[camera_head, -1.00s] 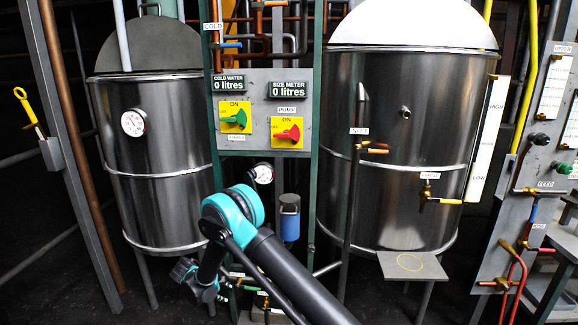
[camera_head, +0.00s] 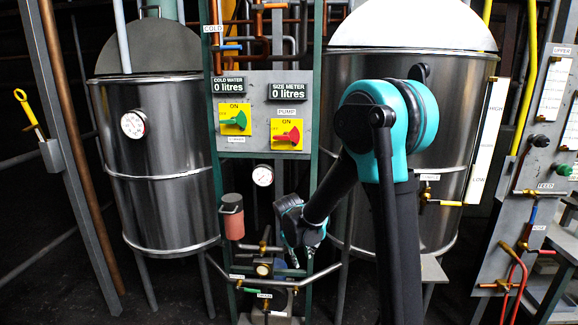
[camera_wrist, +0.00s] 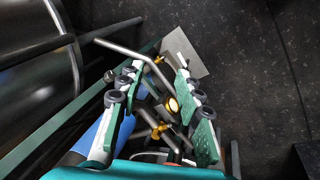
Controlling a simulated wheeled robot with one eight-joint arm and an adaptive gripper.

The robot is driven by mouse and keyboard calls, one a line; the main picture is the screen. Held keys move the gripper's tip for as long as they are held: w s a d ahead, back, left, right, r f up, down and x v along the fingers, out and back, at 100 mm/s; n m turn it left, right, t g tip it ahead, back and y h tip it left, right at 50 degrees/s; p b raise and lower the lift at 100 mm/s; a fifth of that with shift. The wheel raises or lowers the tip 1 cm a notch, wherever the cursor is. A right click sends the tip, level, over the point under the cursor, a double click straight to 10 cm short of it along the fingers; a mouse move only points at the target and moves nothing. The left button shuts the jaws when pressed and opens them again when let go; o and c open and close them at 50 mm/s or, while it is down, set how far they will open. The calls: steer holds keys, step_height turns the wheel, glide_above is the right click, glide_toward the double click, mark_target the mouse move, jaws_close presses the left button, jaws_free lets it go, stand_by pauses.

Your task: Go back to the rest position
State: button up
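My gripper (camera_wrist: 157,72) is open in the wrist view, with its two green-padded fingers apart. I see nothing held between them; pipes and a brass valve (camera_wrist: 172,104) show beyond the gap. In the head view, my gripper end (camera_head: 300,228) is low in front of the pipework at the centre, and its fingertips are hard to make out. My arm rises from the bottom right to a teal joint in front of the right tank (camera_head: 340,75).
The left steel tank (camera_head: 160,195) stands clear of my arm. A red cylinder (camera_head: 232,216) is left of my gripper. A control panel (camera_head: 262,105) with green and red switches is above. A blue cylinder (camera_wrist: 92,138) is close to my left finger.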

steer(key=s+d+m+y, duration=0.1)
steer(key=s+d+m, duration=0.2)
steer(key=s+d, duration=0.4)
steer(key=s+d+r+m+t+y, duration=0.1)
steer(key=s+d+m, duration=0.3)
steer(key=s+d, duration=0.4)
steer(key=s, duration=0.7)
steer(key=shift+s+r, duration=0.2)
steer(key=shift+r, duration=0.05)
